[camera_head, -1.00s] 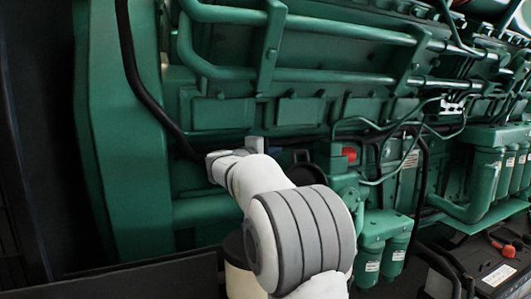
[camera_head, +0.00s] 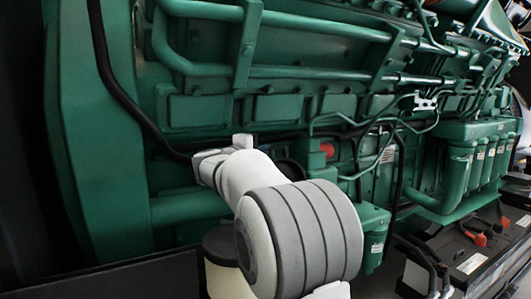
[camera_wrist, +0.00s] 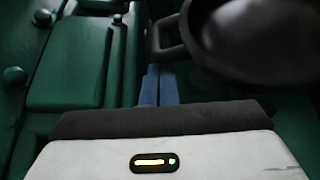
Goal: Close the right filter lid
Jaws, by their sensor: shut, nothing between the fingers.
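In the wrist view, a dark round lid (camera_wrist: 265,45) with a looped handle or tab (camera_wrist: 168,42) on its left fills the upper right. I take it to be the filter lid; its hinge and far side are out of frame, so I cannot tell how far open it is. My gripper's blue fingers (camera_wrist: 158,86) are shut, empty, and point up just below the loop; I cannot tell whether they touch it. In the head view my arm hides the gripper, and only a dark rounded edge (camera_head: 291,168) shows behind the arm.
The green engine (camera_head: 200,110) fills the head view, with pipes and a black hose (camera_head: 110,75) at left. A red part (camera_head: 327,150) sits right of my arm. Several green canisters (camera_head: 480,165) and a battery (camera_head: 465,255) stand at right. A green panel (camera_wrist: 75,65) lies left of my fingers.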

